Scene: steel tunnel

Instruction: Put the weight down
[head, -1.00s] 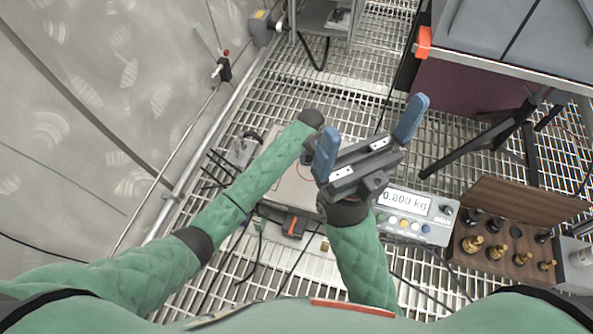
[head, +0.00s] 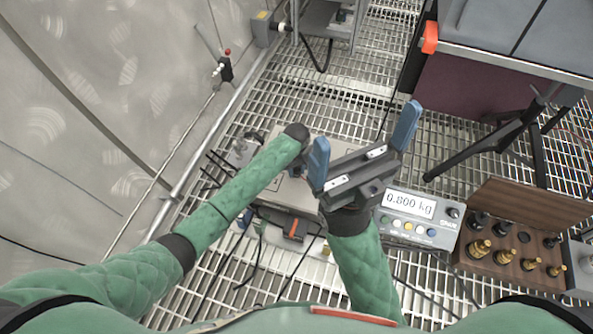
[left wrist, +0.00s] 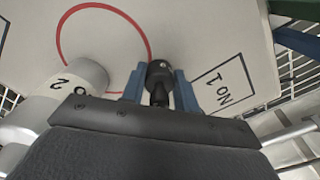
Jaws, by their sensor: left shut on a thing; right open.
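My left gripper (left wrist: 158,86) is shut on a dark knobbed weight (left wrist: 160,75) between its blue fingers in the left wrist view. The weight is over the pale scale plate (left wrist: 185,30), between the red circle and the "NO 1" box; I cannot tell whether it touches. In the head view my left gripper and the weight are mostly hidden by my arms. The plate (head: 288,192) partly shows there, and the scale's display (head: 409,204) reads 0.800 kg. My right gripper (head: 362,140) is open and empty above the scale.
A pale grey cylinder (left wrist: 82,75) stands left of the gripper in the left wrist view. A wooden case (head: 508,262) with black and brass weights lies open at right. A dark-legged table (head: 520,60) stands behind it. Cables cross the grating floor.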

